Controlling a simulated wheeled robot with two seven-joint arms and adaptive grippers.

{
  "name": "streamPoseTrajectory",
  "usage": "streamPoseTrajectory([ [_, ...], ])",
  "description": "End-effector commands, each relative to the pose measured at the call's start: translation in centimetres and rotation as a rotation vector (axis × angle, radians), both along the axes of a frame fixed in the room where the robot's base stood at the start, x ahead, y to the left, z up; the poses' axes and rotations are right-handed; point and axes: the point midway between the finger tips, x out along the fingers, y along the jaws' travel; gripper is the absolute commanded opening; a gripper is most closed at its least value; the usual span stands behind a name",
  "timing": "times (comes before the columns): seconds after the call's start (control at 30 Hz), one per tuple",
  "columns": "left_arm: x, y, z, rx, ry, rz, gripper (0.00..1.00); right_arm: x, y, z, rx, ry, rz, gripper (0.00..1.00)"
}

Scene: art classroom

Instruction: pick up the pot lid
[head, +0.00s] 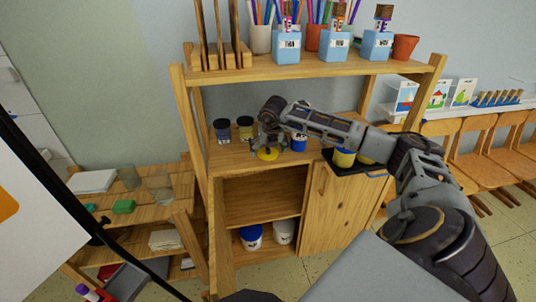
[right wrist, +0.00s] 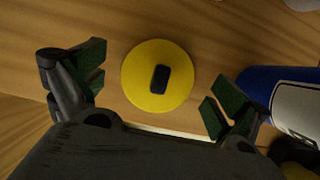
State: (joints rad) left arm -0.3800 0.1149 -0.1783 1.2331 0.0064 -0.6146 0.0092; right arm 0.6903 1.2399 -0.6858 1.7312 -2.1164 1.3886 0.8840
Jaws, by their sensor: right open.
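The pot lid (right wrist: 137,83) is a round yellow disc with a dark oblong knob in its middle. It lies flat on the wooden shelf board. In the right wrist view it sits between and slightly beyond my right gripper's (right wrist: 155,90) open fingers, with no finger touching it. In the head view the lid (head: 267,154) shows on the middle shelf, right below my right gripper (head: 268,142), which partly hides it. My right gripper is open and empty, pointing down. My left gripper is not in view.
A blue and white jar (right wrist: 297,108) stands close to the right finger; it also shows in the head view (head: 299,142). Dark jars (head: 222,131) stand left of the lid. The upper shelf (head: 310,70) overhangs the board.

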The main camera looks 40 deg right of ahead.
Motion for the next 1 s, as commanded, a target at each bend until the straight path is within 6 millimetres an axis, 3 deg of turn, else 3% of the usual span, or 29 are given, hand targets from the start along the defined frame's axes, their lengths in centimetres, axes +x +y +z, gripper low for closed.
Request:
streamPoseTrajectory([
  [0.47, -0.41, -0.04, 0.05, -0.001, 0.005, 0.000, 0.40, 0.05, -0.04, -0.09, 0.000, -0.001, 0.000, 0.99],
  [0.77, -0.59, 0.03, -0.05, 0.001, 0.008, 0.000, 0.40, 0.04, -0.04, -0.08, 0.000, -0.001, 0.000, 0.62],
  [1.0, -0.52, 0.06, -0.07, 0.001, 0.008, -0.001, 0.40, 0.05, -0.05, -0.08, 0.000, -0.001, 0.000, 0.61],
])
